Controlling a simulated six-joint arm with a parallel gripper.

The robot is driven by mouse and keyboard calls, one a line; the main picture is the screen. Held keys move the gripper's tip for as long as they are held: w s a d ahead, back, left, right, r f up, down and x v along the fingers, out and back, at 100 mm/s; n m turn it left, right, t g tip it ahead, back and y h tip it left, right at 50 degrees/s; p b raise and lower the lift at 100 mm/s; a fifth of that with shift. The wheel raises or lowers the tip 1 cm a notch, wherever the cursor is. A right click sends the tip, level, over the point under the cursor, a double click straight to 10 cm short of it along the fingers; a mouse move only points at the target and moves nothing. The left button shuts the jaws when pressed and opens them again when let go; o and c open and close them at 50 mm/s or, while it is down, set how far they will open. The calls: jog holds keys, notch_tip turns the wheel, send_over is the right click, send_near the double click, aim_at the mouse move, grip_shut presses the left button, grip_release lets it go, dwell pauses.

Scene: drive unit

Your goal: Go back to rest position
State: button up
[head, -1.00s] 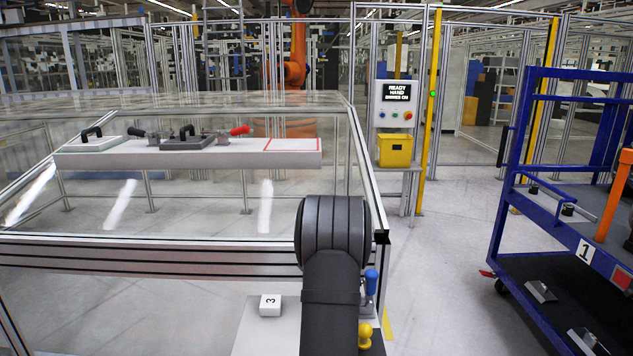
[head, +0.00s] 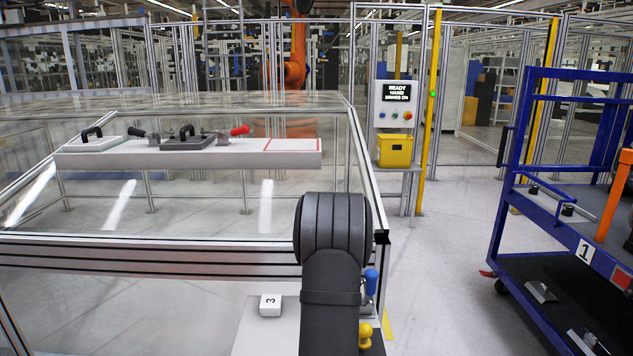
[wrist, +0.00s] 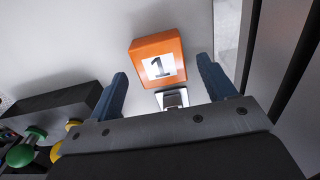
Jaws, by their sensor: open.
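My gripper (wrist: 163,88) shows in the wrist view with its two blue fingers apart and nothing held between them. An orange block marked 1 (wrist: 158,60) is seen beyond and between the fingertips, apart from both. A small metal-and-dark piece (wrist: 173,99) lies just below that block in the picture. In the head view my dark arm rises at the bottom centre and the gripper itself is hidden.
A white block marked 3 (head: 270,305) sits on a light surface left of my arm. Blue and yellow knobs (head: 365,331) stand close on its right. A glass-walled enclosure (head: 180,252) lies ahead; a blue cart (head: 575,215) stands at right, with open floor between.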

notch_tip(320, 180, down, 3)
notch_tip(320, 180, up, 11)
jog(key=s+a, duration=0.4)
jog(key=s, duration=0.4)
jog(key=s+a, duration=0.3)
jog(key=s, duration=0.4)
send_over(265, 346)
jog(key=f, duration=0.6)
jog(key=shift+s+d+f, duration=0.15)
jog(key=shift+d+f, duration=0.2)
jog(key=f, duration=0.3)
jog(key=shift+a, duration=0.35)
jog(key=shift+f, duration=0.45)
